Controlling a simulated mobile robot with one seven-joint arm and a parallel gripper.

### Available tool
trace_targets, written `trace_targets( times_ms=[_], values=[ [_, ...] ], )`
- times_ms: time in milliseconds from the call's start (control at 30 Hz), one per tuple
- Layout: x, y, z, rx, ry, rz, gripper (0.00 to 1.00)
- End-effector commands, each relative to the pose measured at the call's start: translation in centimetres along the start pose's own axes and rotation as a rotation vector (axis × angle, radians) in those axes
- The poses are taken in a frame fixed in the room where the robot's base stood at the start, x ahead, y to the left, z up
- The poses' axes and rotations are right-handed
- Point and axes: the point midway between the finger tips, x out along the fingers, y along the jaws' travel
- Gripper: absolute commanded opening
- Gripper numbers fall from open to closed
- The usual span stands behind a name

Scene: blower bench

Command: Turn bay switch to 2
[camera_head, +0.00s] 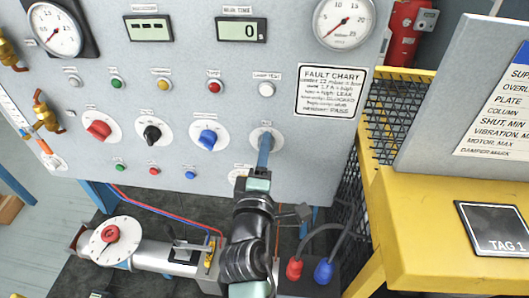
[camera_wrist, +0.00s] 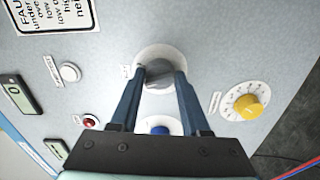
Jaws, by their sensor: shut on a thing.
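My gripper (camera_head: 264,148) reaches up to the front of the grey panel (camera_head: 330,165). Its two blue fingers are closed on a grey knob (camera_wrist: 158,80) on a round white plate (camera_wrist: 150,54), one finger on each side in the wrist view. In the head view the fingers cover most of this knob. Its label and pointer are too small or hidden to read, so I cannot tell its setting. To its left in the head view are blue (camera_head: 208,138), black (camera_head: 152,134) and red (camera_head: 98,129) knobs on similar plates.
A yellow knob (camera_wrist: 248,104) with a numbered dial sits close beside my fingers in the wrist view. A white button (camera_head: 266,89) is above the held knob. Pipework with a red-centred wheel (camera_head: 110,234) lies below. A yellow bench (camera_head: 420,215) stands at right.

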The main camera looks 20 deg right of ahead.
Motion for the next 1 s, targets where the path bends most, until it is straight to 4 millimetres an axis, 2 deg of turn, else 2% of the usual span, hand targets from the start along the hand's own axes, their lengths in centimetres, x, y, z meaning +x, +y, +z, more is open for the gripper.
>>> trace_targets(
  times_ms=[600,1000],
  values=[
    [0.0,-0.4,0.04,0.491,0.0,0.001,0.0],
    [0.0,-0.22,0.02,0.68,-0.001,-0.001,0.0]
  ],
)
